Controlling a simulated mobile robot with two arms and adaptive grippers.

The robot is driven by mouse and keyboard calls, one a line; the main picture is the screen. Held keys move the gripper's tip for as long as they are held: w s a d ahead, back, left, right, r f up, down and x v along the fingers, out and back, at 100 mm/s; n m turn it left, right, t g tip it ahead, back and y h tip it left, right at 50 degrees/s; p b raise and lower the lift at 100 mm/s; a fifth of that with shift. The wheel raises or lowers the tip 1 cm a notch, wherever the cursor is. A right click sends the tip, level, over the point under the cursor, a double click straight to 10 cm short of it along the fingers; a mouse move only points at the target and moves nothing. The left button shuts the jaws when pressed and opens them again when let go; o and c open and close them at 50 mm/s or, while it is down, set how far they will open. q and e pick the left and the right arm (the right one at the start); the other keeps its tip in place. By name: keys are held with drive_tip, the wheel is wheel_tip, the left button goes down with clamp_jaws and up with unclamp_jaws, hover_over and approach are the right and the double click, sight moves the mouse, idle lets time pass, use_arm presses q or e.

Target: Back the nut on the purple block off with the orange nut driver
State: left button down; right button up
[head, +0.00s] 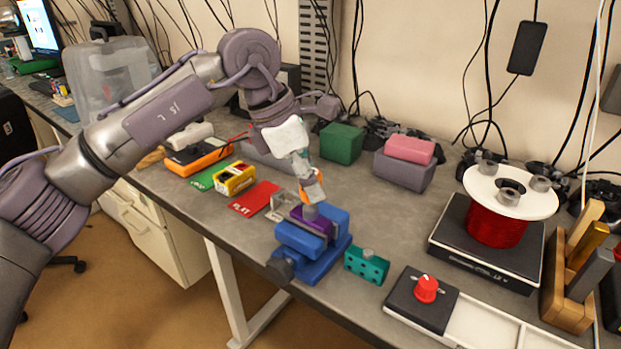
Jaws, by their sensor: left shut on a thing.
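The purple block (320,222) sits in a blue vise (306,262) near the front edge of the bench. My left gripper (309,186) points down above the purple block. It is shut on the orange nut driver (317,192), of which only a little orange shows between the fingers. The lower end of the driver reaches down to the top of the purple block. The nut itself is hidden by the driver and gripper, so I cannot tell whether the driver sits around it. My right gripper does not show.
A teal block with holes (366,265) stands right of the vise. A black box with a red knob (426,289) and a red spool (497,227) on a black base lie farther right. A red card (254,198) and a yellow box (235,179) lie left.

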use_arm(q)
drive_tip(key=shift+f+n+t+b, duration=0.1)
drive_tip(key=shift+n+t+b, duration=0.3)
drive_tip(key=shift+n+b, duration=0.45)
drive_tip(key=shift+n+t+y+b, duration=0.35)
drive_tip(key=shift+n+b, duration=0.4)
drive_tip(key=shift+n, duration=0.5)
drive_tip(key=shift+n+t, duration=0.25)
drive_tip(key=shift+n, duration=0.05)
drive_tip(key=shift+n+b, duration=0.3)
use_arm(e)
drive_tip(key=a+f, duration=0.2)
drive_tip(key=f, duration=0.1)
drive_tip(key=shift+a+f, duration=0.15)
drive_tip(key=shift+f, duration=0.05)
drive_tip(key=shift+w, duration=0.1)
